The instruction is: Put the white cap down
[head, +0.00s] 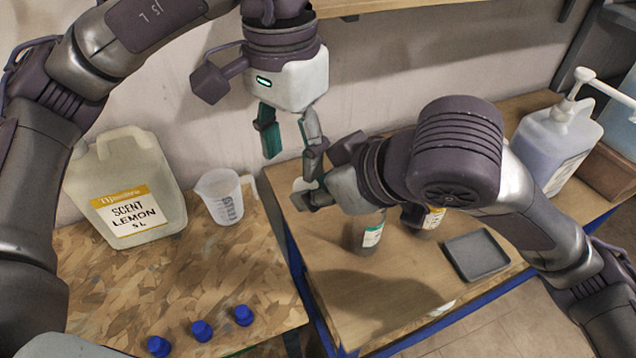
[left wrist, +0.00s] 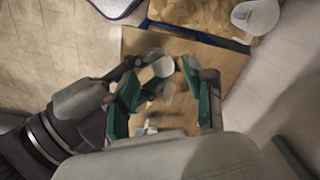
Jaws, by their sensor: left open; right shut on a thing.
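The white cap (head: 301,185) is small and pale, at the tip of my right gripper (head: 308,193), which is shut on it above the left part of the wooden table (head: 375,305). The cap also shows in the left wrist view (left wrist: 163,67), as a pale disc between the fingers of my left gripper. My left gripper (head: 292,150) is open and empty, pointing down just above my right gripper. In the left wrist view its two fingers (left wrist: 163,105) stand apart, with my right gripper's fingers partly between them. I cannot tell whether they touch.
A bottle with a green label (head: 369,235), a yellow-labelled bottle (head: 433,218) and a grey tray (head: 477,255) stand on the table. Left are a lemon jug (head: 125,190), measuring jug (head: 222,196) and three blue caps (head: 201,330). A pump jug (head: 553,145) stands right.

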